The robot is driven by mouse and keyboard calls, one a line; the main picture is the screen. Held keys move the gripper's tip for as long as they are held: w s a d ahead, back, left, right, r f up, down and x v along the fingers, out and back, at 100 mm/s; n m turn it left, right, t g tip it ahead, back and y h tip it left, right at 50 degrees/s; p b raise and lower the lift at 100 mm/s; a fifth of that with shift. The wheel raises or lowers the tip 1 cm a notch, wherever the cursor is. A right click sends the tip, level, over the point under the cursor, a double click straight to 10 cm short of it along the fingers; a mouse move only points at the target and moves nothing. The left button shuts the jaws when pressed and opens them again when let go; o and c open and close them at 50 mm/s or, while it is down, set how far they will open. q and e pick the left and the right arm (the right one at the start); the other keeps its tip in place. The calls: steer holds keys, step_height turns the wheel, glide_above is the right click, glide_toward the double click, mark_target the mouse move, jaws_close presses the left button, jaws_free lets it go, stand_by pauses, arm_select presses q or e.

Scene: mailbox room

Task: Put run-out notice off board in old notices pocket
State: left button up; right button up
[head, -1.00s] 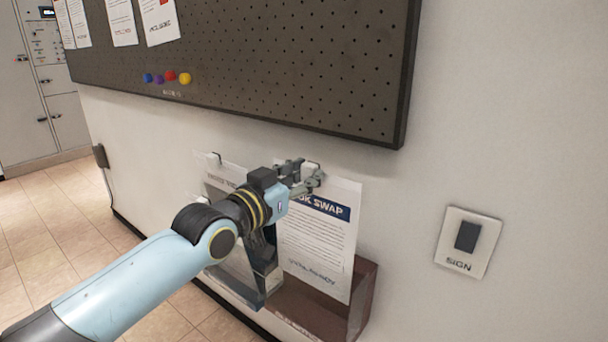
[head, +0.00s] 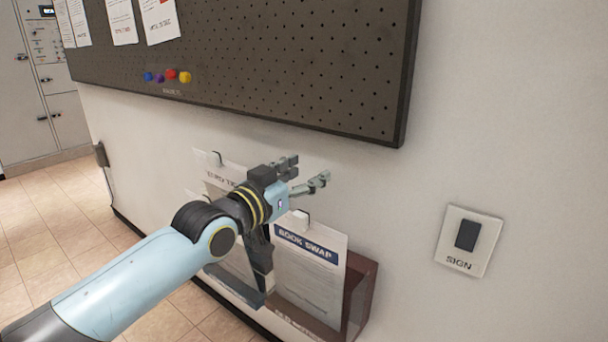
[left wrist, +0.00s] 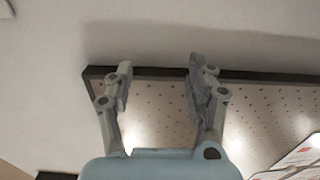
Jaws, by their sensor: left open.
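The white Book Swap notice (head: 310,262), with a blue title band, stands upright in a brown wall pocket (head: 361,298) below the board in the head view. A small white clip (head: 300,217) shows at its top edge. The pocket's front label is partly readable as old notices. My left gripper (head: 305,172) is open and empty just above the notice, apart from it. In the left wrist view its two fingers (left wrist: 160,75) are spread with nothing between them. My forearm hides part of the neighbouring pocket. My right gripper is not in view.
The dark pegboard (head: 300,70) hangs above, with several notices at upper left and coloured pins (head: 170,76) near its lower edge. Another white notice (head: 228,178) hangs left of my gripper. A sign switch (head: 467,236) is on the clear wall at right.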

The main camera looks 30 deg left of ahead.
arm_select(q)
step_height(320, 180, up, 10)
stand_by(0.4)
steer(key=shift+f, duration=0.1)
